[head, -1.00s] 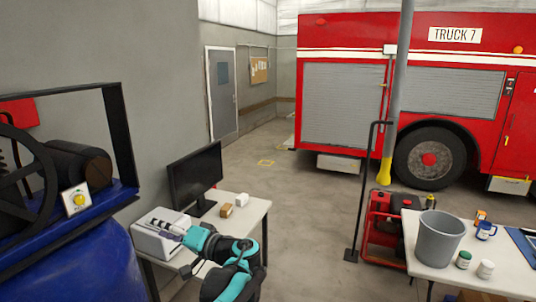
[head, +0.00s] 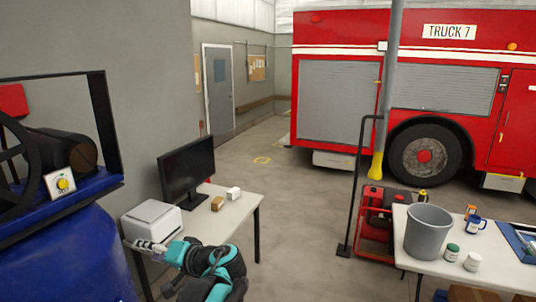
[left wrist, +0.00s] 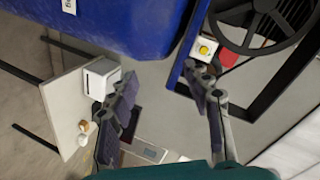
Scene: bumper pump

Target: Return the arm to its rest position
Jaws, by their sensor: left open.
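My left arm, teal and black, comes in at the bottom of the head view. Its gripper (head: 148,246) is in front of the white printer (head: 152,219) and low beside the table edge. In the left wrist view the two dark-padded fingers are spread wide with nothing between them (left wrist: 160,80). The printer also shows in that view, left of the fingers (left wrist: 101,78). I cannot tell whether the gripper touches anything in the head view. My right gripper is not in view.
A blue tank machine (head: 65,250) with a yellow button (head: 62,184) stands close on the left. The white table (head: 235,212) holds a monitor (head: 187,170) and small boxes. A grey bin (head: 428,232) stands on the right table.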

